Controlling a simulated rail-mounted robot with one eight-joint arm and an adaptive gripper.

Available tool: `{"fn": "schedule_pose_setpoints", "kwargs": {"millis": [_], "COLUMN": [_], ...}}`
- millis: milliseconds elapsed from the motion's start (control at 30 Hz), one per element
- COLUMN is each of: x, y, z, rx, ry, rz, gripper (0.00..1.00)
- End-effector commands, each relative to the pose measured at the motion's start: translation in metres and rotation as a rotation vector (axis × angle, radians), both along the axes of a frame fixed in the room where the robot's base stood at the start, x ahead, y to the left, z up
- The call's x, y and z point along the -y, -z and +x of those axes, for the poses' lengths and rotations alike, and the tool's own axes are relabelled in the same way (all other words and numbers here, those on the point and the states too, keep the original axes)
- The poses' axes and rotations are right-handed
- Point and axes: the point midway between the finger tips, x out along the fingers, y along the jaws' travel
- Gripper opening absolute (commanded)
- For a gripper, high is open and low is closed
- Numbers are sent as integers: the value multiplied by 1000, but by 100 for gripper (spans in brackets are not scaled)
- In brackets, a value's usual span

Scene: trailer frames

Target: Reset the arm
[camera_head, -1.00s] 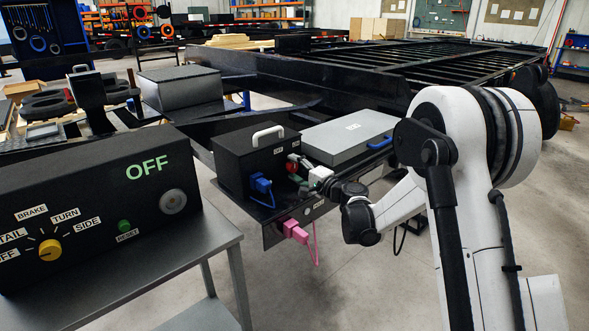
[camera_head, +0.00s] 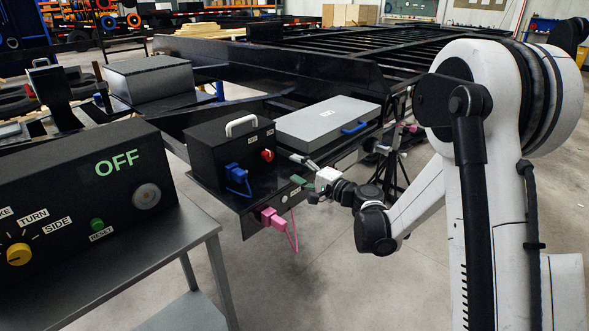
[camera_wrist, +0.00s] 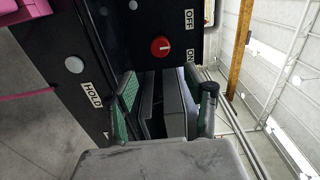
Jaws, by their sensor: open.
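My arm reaches in from the right in the head view. My gripper (camera_head: 302,170) is open and empty, in front of the grey case and to the right of the black box (camera_head: 215,150). It also shows in the wrist view (camera_wrist: 169,88), with its green-padded fingers spread apart. The red knob (camera_head: 267,155) on the black box is left of the fingers and apart from them. In the wrist view the red knob (camera_wrist: 161,46) lies beyond the fingers, near the OFF and ON labels.
A grey case (camera_head: 325,118) with a blue handle lies beside the black box. A blue plug (camera_head: 235,172) and a pink plug (camera_head: 272,219) with cables stick out at the front. A control panel (camera_head: 90,190) reading OFF stands at left. Open floor lies in front of the trailer.

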Motion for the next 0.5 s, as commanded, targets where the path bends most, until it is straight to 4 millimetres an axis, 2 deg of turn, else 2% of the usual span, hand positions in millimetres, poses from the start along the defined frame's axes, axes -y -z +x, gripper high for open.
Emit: {"fn": "schedule_pose_setpoints", "kwargs": {"millis": [267, 367, 500], "x": [-1, -1, -1], "y": [-5, -15, -33], "z": [-4, -12, -34], "rx": [-1, -1, -5], "ry": [-2, -7, -19], "rz": [-21, -74, -187], "gripper": [48, 48, 48]}}
